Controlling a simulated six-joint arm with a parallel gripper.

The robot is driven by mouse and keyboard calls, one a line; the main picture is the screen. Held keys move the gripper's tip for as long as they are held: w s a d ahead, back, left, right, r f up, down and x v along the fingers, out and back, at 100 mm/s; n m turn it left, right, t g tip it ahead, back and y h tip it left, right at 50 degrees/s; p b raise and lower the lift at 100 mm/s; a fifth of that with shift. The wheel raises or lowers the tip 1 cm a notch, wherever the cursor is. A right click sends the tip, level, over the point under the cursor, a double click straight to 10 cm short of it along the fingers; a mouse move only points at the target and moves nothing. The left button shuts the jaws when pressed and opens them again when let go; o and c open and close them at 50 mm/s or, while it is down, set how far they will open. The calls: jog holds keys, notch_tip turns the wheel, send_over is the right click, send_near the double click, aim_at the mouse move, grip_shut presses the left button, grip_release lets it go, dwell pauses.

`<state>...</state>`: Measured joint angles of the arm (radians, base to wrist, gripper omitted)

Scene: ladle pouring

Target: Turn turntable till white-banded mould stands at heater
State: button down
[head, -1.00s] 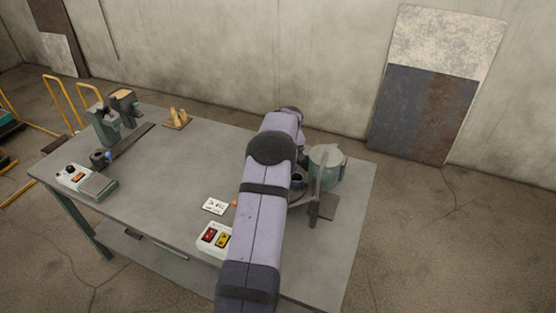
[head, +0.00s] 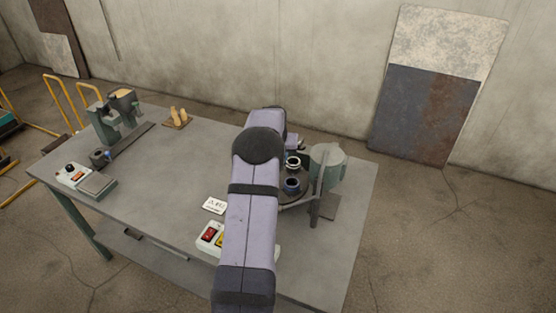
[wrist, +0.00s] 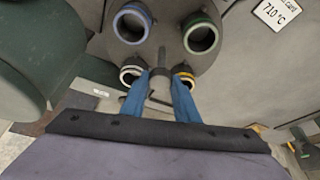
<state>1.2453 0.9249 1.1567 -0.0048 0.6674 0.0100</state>
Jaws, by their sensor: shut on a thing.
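The round turntable (wrist: 163,35) carries several dark moulds with coloured bands. In the wrist view the white-banded mould (wrist: 131,74) is just left of my fingers, the yellow-banded mould (wrist: 183,78) just right. The blue-banded mould (wrist: 131,23) and green-banded mould (wrist: 201,36) are beyond. My gripper (wrist: 160,78) is shut on a dark upright peg (wrist: 160,66) between the white and yellow moulds. In the head view my arm hides my gripper and part of the turntable; the white-banded mould (head: 293,162) shows behind the blue-banded one (head: 291,185). A green-grey drum (head: 328,160), possibly the heater, stands right.
An upright bar (head: 317,187) stands between turntable and drum. A switch box (head: 209,236) and a card (head: 214,205) lie left of my arm. The table's middle left is clear.

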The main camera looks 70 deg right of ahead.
jog(key=shift+w+m+g+b, duration=0.15)
jog(key=shift+m+g+b, duration=0.65)
jog(key=shift+m, duration=1.1)
jog(key=shift+w+m+g+b, duration=0.1)
jog(key=shift+m+g+b, duration=0.4)
jog(key=shift+m, duration=0.9)
jog(key=shift+w+r+m+g+p, duration=0.1)
jog(key=shift+m+g+p, duration=0.45)
jog(key=shift+m, duration=0.95)
jog(key=shift+m+g+p, duration=0.25)
jog(key=shift+m+p, duration=0.35)
jog(key=shift+d+m+y+p, duration=0.1)
jog(key=shift+m+y+p, duration=0.3)
jog(key=shift+m, duration=0.1)
jog(key=c, duration=1.4)
grip_release()
jog(key=shift+b+v, duration=1.15)
jog(key=shift+v, duration=2.5)
